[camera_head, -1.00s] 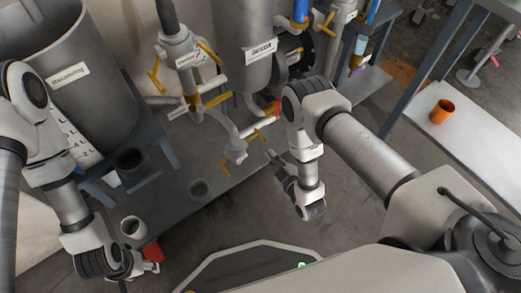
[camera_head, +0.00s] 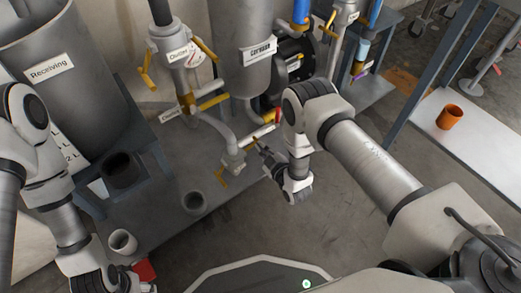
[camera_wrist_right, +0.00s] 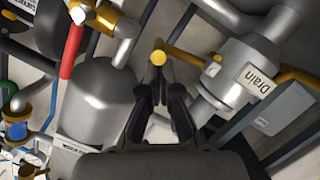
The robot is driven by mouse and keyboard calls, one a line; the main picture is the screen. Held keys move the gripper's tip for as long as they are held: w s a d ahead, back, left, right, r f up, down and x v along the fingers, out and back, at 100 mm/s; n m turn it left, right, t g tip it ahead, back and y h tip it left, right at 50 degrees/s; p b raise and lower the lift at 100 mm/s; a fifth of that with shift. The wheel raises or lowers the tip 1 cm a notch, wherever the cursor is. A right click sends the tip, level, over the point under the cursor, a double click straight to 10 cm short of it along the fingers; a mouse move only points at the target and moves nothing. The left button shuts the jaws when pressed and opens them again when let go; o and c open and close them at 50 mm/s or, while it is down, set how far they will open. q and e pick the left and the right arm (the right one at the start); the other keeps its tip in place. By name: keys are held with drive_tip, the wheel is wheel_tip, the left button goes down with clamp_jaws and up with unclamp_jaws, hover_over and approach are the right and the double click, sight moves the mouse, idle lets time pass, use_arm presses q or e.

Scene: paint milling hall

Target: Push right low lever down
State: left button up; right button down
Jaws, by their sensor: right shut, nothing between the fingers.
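In the right wrist view this valve (camera_wrist_right: 225,85) has a "Drain" label, and the right lever (camera_wrist_right: 183,52) ends in a round yellow tip just ahead of the fingers. My right gripper (camera_head: 259,147) is shut and empty, close to the lever tip; contact cannot be told. It also shows in the wrist view (camera_wrist_right: 160,92). My left gripper is low at the left, its fingers unclear.
A large grey "Receiving" vessel (camera_head: 55,62) stands at the left. Other yellow-levered valves (camera_head: 180,70) and a grey tank (camera_head: 245,50) rise behind the low valve. An orange cup (camera_head: 449,117) is on a white-topped bench (camera_head: 470,150) at the right.

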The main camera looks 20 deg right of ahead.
drive_tip(key=shift+d+f+m, duration=0.15)
drive_tip(key=shift+f+m, duration=0.1)
drive_tip(key=shift+m, duration=0.25)
idle(0.4)
drive_tip(key=f+m+y, duration=0.1)
drive_tip(key=f+m, duration=0.1)
drive_tip(key=m, duration=0.1)
drive_tip(key=shift+w+d+f+g+y, duration=0.15)
drive_tip(key=shift+d+g+y, duration=0.2)
drive_tip(key=shift+g+y, duration=0.05)
wheel_tip(320, 180, down, 2)
drive_tip(key=m, duration=0.2)
drive_tip(key=m+y+b, duration=0.1)
drive_tip(key=m, duration=0.1)
drive_tip(key=shift+a+f, duration=0.15)
drive_tip(key=shift+f, duration=0.1)
drive_tip(key=shift+a+f+m+g+y+b, duration=0.3)
drive_tip(key=shift+f+m+y+b, duration=0.25)
drive_tip(key=shift+m, duration=0.45)
drive_tip(key=shift+s+a+f, duration=0.1)
drive_tip(key=shift+s+f, duration=0.1)
drive_tip(key=shift+a, duration=0.1)
